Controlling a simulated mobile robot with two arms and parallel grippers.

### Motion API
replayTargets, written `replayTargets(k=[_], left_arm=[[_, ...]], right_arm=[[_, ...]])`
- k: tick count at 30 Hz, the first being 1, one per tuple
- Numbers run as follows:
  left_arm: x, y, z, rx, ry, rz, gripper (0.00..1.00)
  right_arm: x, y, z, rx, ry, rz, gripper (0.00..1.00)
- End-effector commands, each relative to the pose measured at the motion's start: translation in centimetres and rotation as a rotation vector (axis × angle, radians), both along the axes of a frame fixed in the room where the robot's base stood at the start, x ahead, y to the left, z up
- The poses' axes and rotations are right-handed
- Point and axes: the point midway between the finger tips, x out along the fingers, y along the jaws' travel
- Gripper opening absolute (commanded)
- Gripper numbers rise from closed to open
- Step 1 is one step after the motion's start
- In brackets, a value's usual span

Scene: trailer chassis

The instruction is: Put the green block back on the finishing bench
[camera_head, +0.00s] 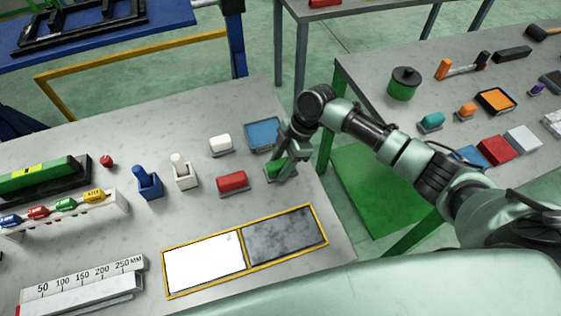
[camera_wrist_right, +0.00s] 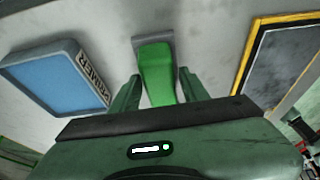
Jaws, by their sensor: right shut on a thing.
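The green block (camera_head: 271,167) is at the right side of the grey bench (camera_head: 90,243), below the blue pad. My right gripper (camera_head: 281,172) is over it, partly hiding it. In the right wrist view the green block (camera_wrist_right: 157,75) lies between the two fingers of my right gripper (camera_wrist_right: 160,88), which is shut on it. A grey piece shows at the block's far end, at or just above the bench top; I cannot tell if the block bears on the bench. My left gripper is not in view.
A red block (camera_head: 232,181), a white block (camera_head: 221,144) and a blue primer pad (camera_head: 263,133) are nearby. A yellow-framed white and grey panel (camera_head: 245,250) lies in front. A second bench (camera_head: 375,116) with several tools and blocks stands at right, across a gap.

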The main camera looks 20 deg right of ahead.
Motion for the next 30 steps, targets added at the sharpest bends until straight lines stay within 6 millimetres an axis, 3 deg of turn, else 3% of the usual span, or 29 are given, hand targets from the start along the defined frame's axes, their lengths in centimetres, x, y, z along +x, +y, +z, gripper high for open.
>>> replayTargets(k=[8, 9, 11, 12, 24, 30], left_arm=[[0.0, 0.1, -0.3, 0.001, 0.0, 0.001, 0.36], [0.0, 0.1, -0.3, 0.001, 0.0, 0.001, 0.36], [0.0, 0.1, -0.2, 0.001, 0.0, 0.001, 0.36], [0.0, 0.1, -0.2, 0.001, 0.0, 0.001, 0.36], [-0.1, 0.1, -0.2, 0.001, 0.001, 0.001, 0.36], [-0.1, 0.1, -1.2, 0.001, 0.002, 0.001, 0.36]], right_arm=[[0.0, 0.0, -0.3, 0.001, -0.001, 0.0, 0.13], [0.0, 0.0, -0.3, 0.0, 0.0, 0.0, 0.48], [0.0, 0.0, -0.2, 0.0, 0.0, 0.0, 0.64], [0.0, 0.0, -0.2, 0.0, 0.0, 0.0, 0.67], [0.1, -0.2, 0.5, 0.0, -0.003, 0.0, 0.67], [0.2, -1.7, 3.7, -0.001, -0.005, 0.0, 0.67]])
